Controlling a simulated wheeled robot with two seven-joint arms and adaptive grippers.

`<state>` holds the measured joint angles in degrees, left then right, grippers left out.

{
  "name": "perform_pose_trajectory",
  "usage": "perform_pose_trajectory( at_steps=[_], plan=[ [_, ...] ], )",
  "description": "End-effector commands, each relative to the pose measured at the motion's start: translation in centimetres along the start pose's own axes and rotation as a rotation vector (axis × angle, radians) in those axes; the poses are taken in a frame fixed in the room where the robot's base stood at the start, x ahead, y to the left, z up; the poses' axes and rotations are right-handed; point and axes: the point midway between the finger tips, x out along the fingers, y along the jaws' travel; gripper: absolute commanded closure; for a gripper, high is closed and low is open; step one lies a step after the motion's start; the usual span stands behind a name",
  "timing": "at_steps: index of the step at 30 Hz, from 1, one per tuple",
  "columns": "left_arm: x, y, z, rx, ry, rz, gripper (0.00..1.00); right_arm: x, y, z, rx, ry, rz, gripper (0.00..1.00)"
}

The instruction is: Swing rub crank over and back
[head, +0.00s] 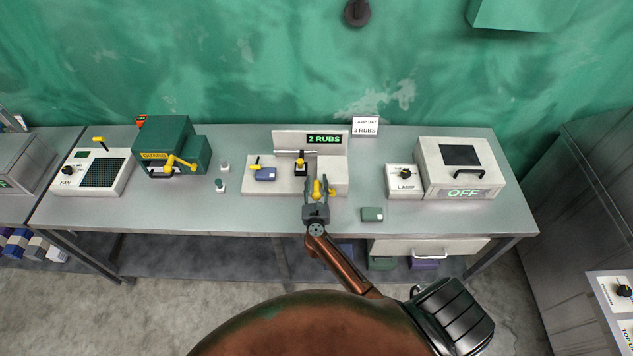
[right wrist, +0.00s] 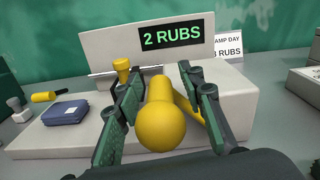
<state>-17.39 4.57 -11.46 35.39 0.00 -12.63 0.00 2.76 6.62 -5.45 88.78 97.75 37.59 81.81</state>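The rub tester is a light grey block (head: 338,178) with an upright back panel and a green display (head: 324,139) reading "2 RUBS". The yellow rub crank (head: 318,188) is at its front right. In the right wrist view its round knob (right wrist: 162,126) faces me, with a yellow bar slanting down to the right behind it. My right gripper (head: 319,190) is around the knob, one finger on each side. Gaps show between fingers and knob, so it looks open. My left gripper is out of view.
A black post with a yellow knob (head: 300,166) and a blue pad (head: 265,174) are on the block's left part. A green-grey block (head: 372,214) lies near the table's front edge. The lamp box (head: 404,182) stands right, the green guarded machine (head: 172,142) left.

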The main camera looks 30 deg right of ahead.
Motion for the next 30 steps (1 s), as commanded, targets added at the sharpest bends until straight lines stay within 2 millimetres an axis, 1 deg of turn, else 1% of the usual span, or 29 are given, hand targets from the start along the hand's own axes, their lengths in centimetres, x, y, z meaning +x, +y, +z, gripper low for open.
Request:
perform_pose_trajectory(
  at_steps=[7,23,30],
  plan=[
    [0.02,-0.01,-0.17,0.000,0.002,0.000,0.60,0.10,-0.04,-0.06,0.000,0.001,-0.001,0.64],
    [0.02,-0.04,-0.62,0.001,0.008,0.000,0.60,0.06,0.00,-0.03,0.000,0.000,0.000,1.00],
    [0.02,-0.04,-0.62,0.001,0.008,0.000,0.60,0.06,0.02,-0.02,0.000,0.000,0.000,1.00]
  ],
)
